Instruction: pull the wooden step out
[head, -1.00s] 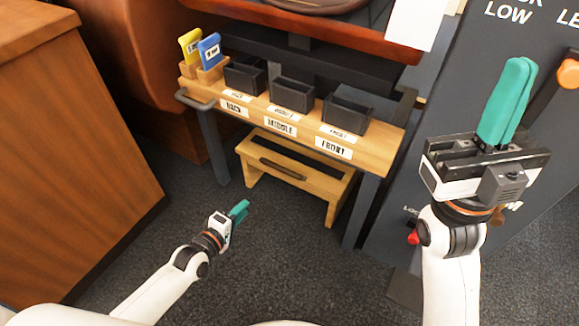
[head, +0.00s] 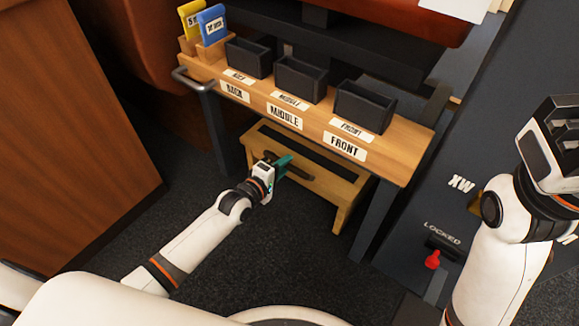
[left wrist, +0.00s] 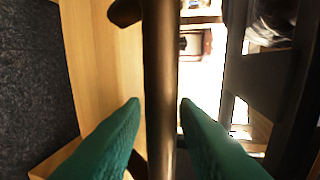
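The wooden step (head: 335,186) stands under the bench, with a dark top strip and a dark bar handle (head: 302,174) on its front. My left gripper (head: 284,163) is at this handle, its teal fingers pointing at the step's front. In the left wrist view the handle bar (left wrist: 161,70) runs upright between the two teal fingertips (left wrist: 160,103), one on each side. The fingers look open around the bar, with a narrow gap; firm contact cannot be seen.
The bench (head: 395,155) above carries dark bins labelled BACK, MIDDLE and FRONT, plus yellow (head: 190,20) and blue (head: 212,25) tags. Its legs flank the step. A dark panel with a red knob (head: 432,260) is right, a wooden cabinet (head: 80,140) left. Carpet in front is clear.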

